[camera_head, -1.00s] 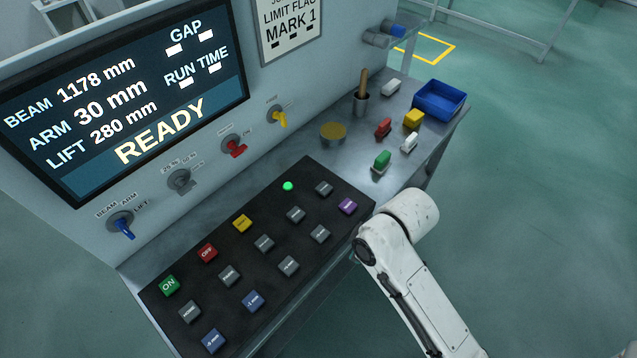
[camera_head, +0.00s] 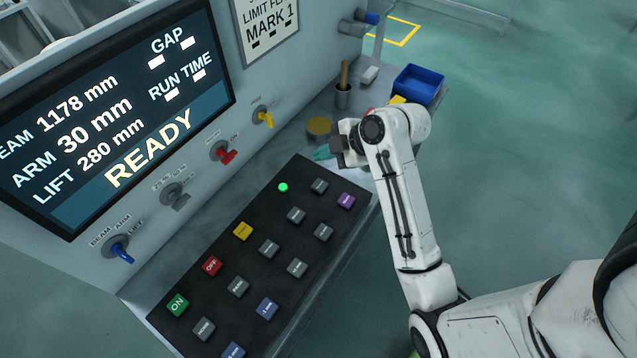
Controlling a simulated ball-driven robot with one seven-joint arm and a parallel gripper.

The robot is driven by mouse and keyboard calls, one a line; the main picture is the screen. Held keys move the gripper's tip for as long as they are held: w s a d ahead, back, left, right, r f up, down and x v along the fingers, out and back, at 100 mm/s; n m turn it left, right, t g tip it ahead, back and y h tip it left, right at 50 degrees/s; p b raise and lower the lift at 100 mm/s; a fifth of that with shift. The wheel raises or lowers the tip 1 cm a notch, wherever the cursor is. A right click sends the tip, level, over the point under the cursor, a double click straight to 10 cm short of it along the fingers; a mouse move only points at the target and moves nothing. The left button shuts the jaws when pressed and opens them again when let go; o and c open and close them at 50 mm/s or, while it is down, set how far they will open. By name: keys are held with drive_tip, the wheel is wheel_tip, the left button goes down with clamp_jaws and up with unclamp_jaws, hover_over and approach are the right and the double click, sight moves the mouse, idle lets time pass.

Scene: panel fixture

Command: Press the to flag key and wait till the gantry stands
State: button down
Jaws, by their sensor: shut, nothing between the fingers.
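The black key panel (camera_head: 262,215) slopes below the screen, with several coloured keys. The ON key (camera_head: 177,305) is green, the OFF key (camera_head: 212,266) is red, and a yellow key (camera_head: 243,231) and a purple key (camera_head: 346,200) also show. Several grey keys (camera_head: 296,215) and blue keys (camera_head: 267,308) have labels too small to read, so I cannot tell which is the to flag key. My gripper (camera_head: 322,153), with teal fingertips, is shut and empty above the desk beyond the panel's far end, apart from the keys. The screen (camera_head: 120,110) reads READY. No gantry is in view.
A green lamp (camera_head: 283,187) glows on the panel. Knobs line the console face: blue (camera_head: 121,252), grey (camera_head: 175,196), red (camera_head: 224,152), yellow (camera_head: 262,116). A round yellow-topped tin (camera_head: 318,126), a cup (camera_head: 343,96) and a blue bin (camera_head: 418,85) stand on the desk.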

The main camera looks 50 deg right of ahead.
drive_tip(key=b, duration=0.7)
hover_over(323, 187)
wheel_tip(323, 187, down, 7)
drive_tip(key=shift+r, duration=0.1)
drive_tip(key=shift+f+b, duration=0.35)
drive_tip(key=shift+f, duration=0.7)
idle(0.9)
drive_tip(key=shift+f, duration=0.4)
